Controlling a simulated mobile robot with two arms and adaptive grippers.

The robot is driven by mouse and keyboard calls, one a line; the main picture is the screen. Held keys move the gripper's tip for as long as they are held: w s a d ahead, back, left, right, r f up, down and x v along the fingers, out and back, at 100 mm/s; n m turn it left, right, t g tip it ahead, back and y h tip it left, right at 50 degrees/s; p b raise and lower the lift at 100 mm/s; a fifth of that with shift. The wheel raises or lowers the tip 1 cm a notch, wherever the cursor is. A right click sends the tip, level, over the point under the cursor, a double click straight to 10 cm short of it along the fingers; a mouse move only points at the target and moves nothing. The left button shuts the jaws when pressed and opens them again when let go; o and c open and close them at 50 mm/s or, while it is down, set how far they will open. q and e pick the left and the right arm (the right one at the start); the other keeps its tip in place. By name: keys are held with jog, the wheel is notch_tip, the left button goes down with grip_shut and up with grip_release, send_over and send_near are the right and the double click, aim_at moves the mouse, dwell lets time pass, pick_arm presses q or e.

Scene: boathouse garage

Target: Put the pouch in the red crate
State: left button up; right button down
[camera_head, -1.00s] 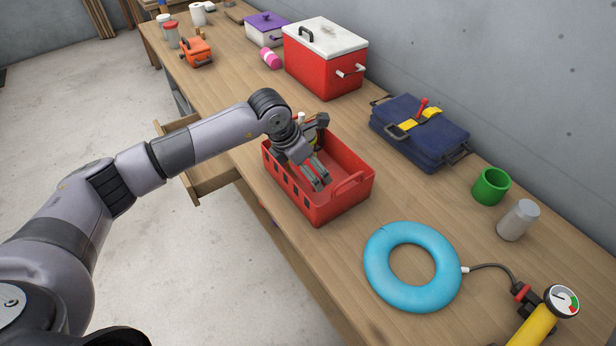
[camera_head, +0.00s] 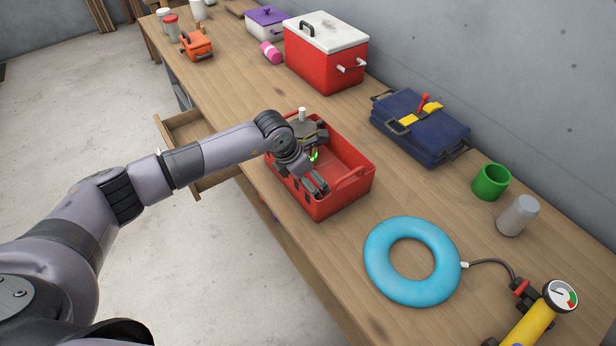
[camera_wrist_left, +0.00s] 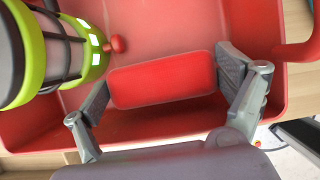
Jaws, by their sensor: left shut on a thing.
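The red crate (camera_head: 342,207) stands near the front edge of the bench. It also shows in the left wrist view (camera_wrist_left: 195,20), filling most of the background. My left gripper (camera_head: 316,184) is over the crate's near part, pointing down into it. In the left wrist view the fingers (camera_wrist_left: 165,90) are shut on the pouch (camera_wrist_left: 160,80), a small red rounded block, above the crate floor. The pouch is hidden by the gripper in the head view. My right gripper is in neither view.
A lantern with lime-green rings (camera_wrist_left: 55,50) stands inside the crate beside the gripper. A blue tool bag (camera_head: 420,130), red cooler (camera_head: 325,55) and blue ring (camera_head: 412,290) are around the crate. An open drawer (camera_head: 215,180) juts out at the bench front.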

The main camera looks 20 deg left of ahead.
pick_arm(q)
jog(key=shift+f, duration=0.35)
jog(key=o, duration=0.9)
jog(key=shift+r, duration=0.15)
jog(key=shift+r, duration=0.25)
jog(key=shift+r+p, duration=0.45)
jog(key=shift+p, duration=0.2)
jog(key=b+v, duration=0.3)
jog(key=v, duration=0.8)
jog(key=shift+s+a+r, duration=0.15)
jog(key=shift+r, duration=0.2)
